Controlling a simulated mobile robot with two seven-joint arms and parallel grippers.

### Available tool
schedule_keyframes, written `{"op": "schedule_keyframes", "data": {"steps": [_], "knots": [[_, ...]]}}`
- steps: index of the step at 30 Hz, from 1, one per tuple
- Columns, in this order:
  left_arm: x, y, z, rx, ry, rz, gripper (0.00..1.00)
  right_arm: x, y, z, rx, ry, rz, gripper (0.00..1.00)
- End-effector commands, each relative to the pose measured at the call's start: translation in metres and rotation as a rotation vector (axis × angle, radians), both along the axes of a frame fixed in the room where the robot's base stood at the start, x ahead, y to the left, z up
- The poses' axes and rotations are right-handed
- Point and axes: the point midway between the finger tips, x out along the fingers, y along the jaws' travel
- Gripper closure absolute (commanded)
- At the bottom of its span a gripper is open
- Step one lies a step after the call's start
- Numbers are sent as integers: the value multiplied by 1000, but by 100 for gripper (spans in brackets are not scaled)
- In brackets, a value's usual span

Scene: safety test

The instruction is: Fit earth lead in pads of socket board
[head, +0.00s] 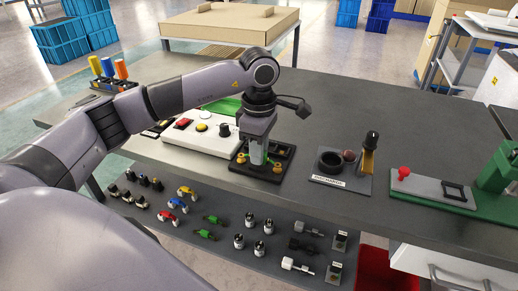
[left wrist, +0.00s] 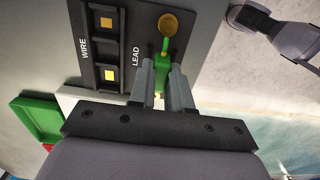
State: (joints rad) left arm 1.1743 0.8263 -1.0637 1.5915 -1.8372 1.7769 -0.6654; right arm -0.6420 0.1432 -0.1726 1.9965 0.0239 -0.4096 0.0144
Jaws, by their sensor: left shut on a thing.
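The black socket board (head: 240,163) lies on the grey table near its front edge. In the left wrist view, the board (left wrist: 127,50) carries the words WIRE and LEAD, two square sockets with yellow pads (left wrist: 106,22), and a round brass pad (left wrist: 169,24). My left gripper (head: 257,158) points down over the board. In the left wrist view, its fingers (left wrist: 162,84) are shut on a green earth lead (left wrist: 163,62). The lead's thin yellow-green end points towards the brass pad; whether it touches is unclear. My right gripper does not show.
A white panel with coloured buttons (head: 190,136) stands left of the board. A grey block with a black ring (head: 329,160) and a green fixture (head: 435,189) are to the right. A lower grey surface (head: 225,262) holds several small parts, including green leads (head: 207,235).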

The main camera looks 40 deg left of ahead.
Motion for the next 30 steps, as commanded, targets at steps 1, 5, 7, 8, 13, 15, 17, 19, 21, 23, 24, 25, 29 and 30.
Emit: {"op": "schedule_keyframes", "data": {"steps": [1, 5, 7, 8, 13, 15, 17, 19, 21, 23, 24, 25, 29, 30], "knots": [[0, 0, -2, 0, 0, 0, 100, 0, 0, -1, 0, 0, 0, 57], [0, 0, -4, 0, 0, 0, 100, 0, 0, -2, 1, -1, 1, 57], [0, 0, -5, 0, 0, 0, 100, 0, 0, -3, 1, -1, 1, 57], [0, 0, -5, 0, 0, 0, 100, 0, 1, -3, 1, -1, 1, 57], [0, 0, -8, 0, 0, 0, 100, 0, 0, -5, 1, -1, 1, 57], [0, 0, -9, 0, 0, 0, 100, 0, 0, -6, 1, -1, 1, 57], [0, 0, -10, 0, 0, 0, 100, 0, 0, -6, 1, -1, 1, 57], [0, 0, -11, 0, 0, 0, 100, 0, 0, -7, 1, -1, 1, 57], [0, 0, -12, 0, 0, 0, 100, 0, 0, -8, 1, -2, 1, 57], [0, 0, -13, 0, 0, 0, 100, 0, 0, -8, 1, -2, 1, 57], [0, 0, -12, 0, 0, 0, 72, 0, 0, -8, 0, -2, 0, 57], [0, 0, -12, 0, 0, 0, 62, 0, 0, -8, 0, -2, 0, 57], [0, 0, -12, 0, 0, 0, 52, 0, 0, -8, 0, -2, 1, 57], [0, 0, -12, 0, 0, 0, 52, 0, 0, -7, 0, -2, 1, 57]]}}
